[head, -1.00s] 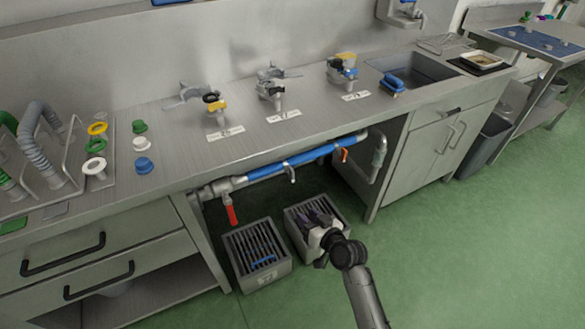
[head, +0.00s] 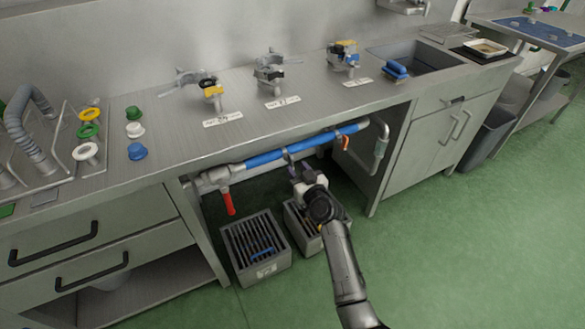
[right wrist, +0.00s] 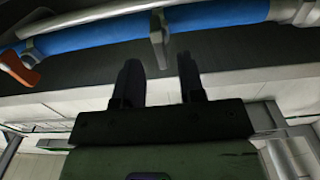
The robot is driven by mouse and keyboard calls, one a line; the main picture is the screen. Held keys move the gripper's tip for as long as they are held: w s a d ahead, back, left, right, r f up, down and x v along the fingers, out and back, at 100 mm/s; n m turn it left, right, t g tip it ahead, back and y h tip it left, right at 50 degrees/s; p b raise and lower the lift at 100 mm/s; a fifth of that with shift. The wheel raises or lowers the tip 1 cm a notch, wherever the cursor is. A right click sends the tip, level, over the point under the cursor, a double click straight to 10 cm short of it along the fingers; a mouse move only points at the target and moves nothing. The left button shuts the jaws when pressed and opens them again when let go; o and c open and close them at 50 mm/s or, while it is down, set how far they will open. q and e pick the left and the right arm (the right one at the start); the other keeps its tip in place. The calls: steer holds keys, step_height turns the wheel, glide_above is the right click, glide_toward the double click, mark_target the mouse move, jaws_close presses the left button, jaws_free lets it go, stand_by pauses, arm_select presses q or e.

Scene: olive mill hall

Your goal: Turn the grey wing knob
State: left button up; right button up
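The grey wing knob (head: 287,156) sits on the blue pipe (head: 265,159) under the steel counter, near the middle of the pipe. In the right wrist view the knob (right wrist: 158,42) hangs down from the blue pipe as a narrow grey tab. My right gripper (head: 298,170) is just below the knob in the head view and partly covers its lower end. In the right wrist view its two dark fingers (right wrist: 160,76) are apart, with the knob ahead of the gap. They look empty and not closed on it. My left gripper is not in view.
A red lever (head: 229,203) hangs at the pipe's left end and an orange lever (head: 345,142) near its right end. Two grey slotted crates stand on the floor below, the left one (head: 245,278) and the right one (head: 300,237). Cabinets flank the open bay.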

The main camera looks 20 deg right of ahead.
mark_target(293, 164)
steer(key=shift+w+a+b, duration=0.2)
steer(key=shift+w+b, duration=0.4)
steer(key=shift+w, duration=1.15)
jaws_close()
